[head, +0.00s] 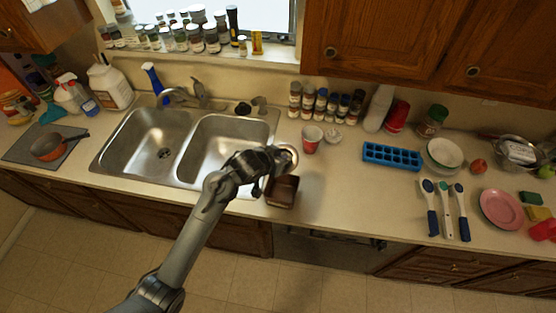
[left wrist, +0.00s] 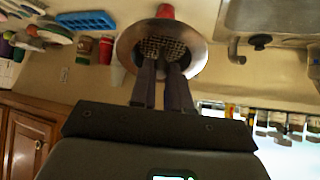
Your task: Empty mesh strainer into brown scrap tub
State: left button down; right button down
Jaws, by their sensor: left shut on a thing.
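The mesh strainer (head: 291,153) is a small round metal piece at my left gripper (head: 272,160) in the head view. The gripper is shut on it and holds it above the counter, just behind the brown scrap tub (head: 282,191). In the left wrist view the strainer (left wrist: 126,42) shows as a shiny round rim around my fingertips (left wrist: 163,50). Its contents and exact tilt cannot be told. The tub stands at the counter's front edge, right of the sink, partly behind my wrist. My right gripper is not in view.
A double sink (head: 222,140) lies to the left. A red cup (head: 311,138) and small white container (head: 333,134) stand behind the tub. A blue ice tray (head: 392,157) lies to the right. The counter between tub and brushes (head: 447,208) is clear.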

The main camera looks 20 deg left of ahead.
pick_arm(q)
jog(key=shift+w+d+r+g, duration=0.15)
jog(key=shift+w+r+g, duration=0.1)
jog(key=shift+r+g, duration=0.4)
jog(key=shift+w+d+r+g, duration=0.1)
jog(key=shift+w+r+g, duration=0.1)
jog(key=shift+r+g, duration=0.4)
jog(key=shift+w+r+g+y, duration=0.25)
jog(key=shift+r+g+y, duration=0.25)
jog(key=shift+r+g, duration=0.6)
